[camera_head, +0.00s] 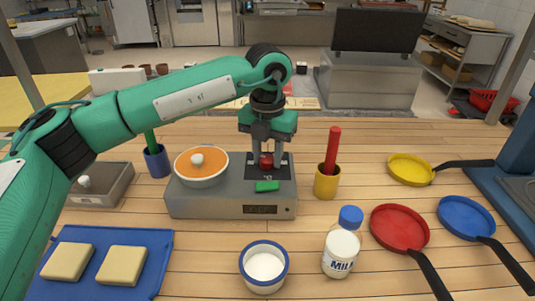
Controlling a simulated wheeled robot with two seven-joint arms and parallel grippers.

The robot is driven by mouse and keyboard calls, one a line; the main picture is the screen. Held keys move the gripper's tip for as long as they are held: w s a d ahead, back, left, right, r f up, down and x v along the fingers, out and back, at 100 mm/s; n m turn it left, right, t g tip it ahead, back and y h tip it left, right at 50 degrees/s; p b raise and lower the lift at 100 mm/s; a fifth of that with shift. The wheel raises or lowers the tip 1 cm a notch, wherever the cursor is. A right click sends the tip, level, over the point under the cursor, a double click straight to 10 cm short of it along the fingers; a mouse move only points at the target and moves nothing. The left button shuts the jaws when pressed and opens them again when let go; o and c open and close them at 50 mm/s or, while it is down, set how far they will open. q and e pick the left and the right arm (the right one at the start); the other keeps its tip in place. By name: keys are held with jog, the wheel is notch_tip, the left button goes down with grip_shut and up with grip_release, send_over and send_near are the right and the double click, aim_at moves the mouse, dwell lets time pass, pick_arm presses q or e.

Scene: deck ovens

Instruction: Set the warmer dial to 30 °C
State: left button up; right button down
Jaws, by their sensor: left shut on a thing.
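The grey warmer (190,205) stands on the wooden counter, with a small dark display (261,209) on its front face; its reading is too small to tell. The red dial (266,163) sits on a dark panel at the right of the warmer's top. My left gripper (266,158) points down over the panel and is shut on the dial. Its fingers hide part of the dial, so its setting cannot be told.
A yellow cup with a red stick (327,182) stands close on the right. A milk bottle (341,255), a white bowl (263,283), pans (399,229) and a blue tray (75,291) surround it.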

aim_at(268, 157)
pick_arm(q)
jog(key=shift+r, duration=0.1)
jog(key=o, duration=1)
notch_tip(268, 157, up, 14)
jog(key=shift+f, duration=0.15)
